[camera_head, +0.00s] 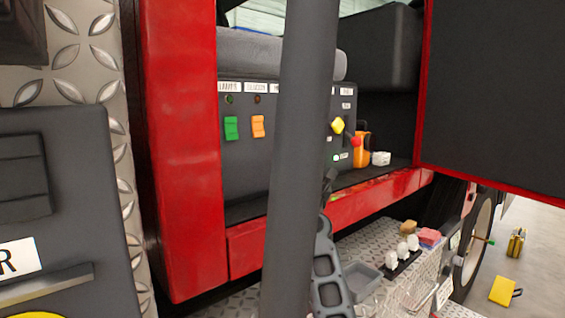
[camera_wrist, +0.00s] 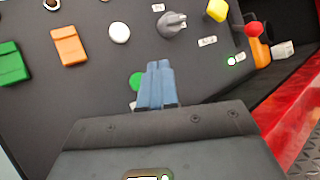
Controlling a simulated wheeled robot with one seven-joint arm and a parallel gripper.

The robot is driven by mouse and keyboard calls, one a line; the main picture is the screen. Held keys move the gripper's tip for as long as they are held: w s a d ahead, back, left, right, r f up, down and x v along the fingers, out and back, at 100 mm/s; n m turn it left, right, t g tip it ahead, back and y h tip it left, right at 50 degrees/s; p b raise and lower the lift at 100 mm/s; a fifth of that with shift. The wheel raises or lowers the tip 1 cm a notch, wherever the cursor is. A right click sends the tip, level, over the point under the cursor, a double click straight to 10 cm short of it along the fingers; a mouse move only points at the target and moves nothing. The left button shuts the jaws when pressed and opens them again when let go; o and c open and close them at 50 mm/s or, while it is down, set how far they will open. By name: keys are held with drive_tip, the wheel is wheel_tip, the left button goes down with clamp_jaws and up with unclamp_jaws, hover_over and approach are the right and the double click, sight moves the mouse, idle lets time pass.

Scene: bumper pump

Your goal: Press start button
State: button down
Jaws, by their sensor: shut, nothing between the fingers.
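The dark control panel (camera_head: 245,165) sits in a red-framed bay of the vehicle. In the wrist view, a round green button (camera_wrist: 136,79) shows on the panel beside my gripper (camera_wrist: 160,68), partly covered by its fingers. Its label is not readable, so I cannot confirm that it is the start button. A round white button (camera_wrist: 120,33) is above it. My gripper's blue-grey fingers are shut together and empty, pointing at the panel. I cannot tell whether they touch it. In the head view, a dark upright part hides the middle of the panel and my gripper.
A green rocker (camera_wrist: 12,63) and orange rocker (camera_wrist: 69,46) are left of the fingers. A grey rotary knob (camera_wrist: 171,24), yellow knob (camera_wrist: 217,10) and red knob (camera_wrist: 253,29) are above right. A black door panel (camera_head: 495,95) stands open at the right.

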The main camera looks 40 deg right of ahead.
sight(286, 152)
drive_tip(key=shift+w+b, duration=1.85)
drive_tip(key=shift+w, duration=0.95)
drive_tip(key=shift+a, duration=0.1)
drive_tip(key=shift+w+b, duration=0.45)
drive_tip(key=shift+w+a+b, duration=0.1)
drive_tip(key=shift+w+b, duration=0.35)
drive_tip(key=shift+b, duration=0.15)
idle(0.7)
drive_tip(key=shift+f, duration=0.1)
drive_tip(key=shift+s+f+p, duration=0.1)
drive_tip(key=shift+s+p, duration=0.5)
drive_tip(key=shift+s, duration=0.2)
